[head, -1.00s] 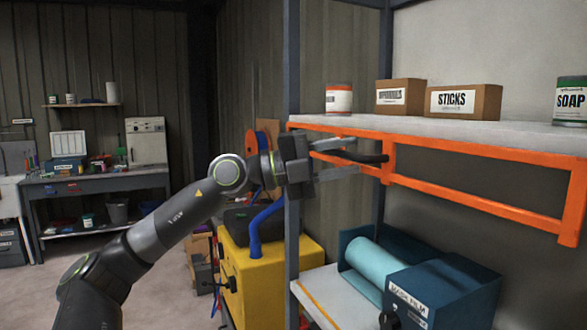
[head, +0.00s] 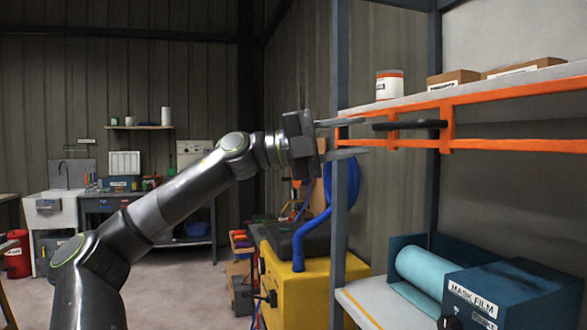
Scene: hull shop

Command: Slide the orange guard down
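The orange guard (head: 520,91) is a long frame with two rails and upright bars. It sits along the front of the upper shelf, with its top rail at about the shelf's edge and its lower rail beneath. A black handle (head: 410,125) stands out from it near an orange upright. My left gripper (head: 366,136) is open and empty, its fingers pointing right toward the handle. The fingertips overlap the guard's left end in the picture; a small gap shows between them and the handle. My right gripper is not in view.
A white and orange can (head: 389,85) and cardboard boxes (head: 453,79) stand on the upper shelf. A grey post (head: 340,220) rises beside my gripper. Below are a blue mask film box (head: 515,288), a teal roll (head: 437,275) and a yellow cabinet (head: 305,290).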

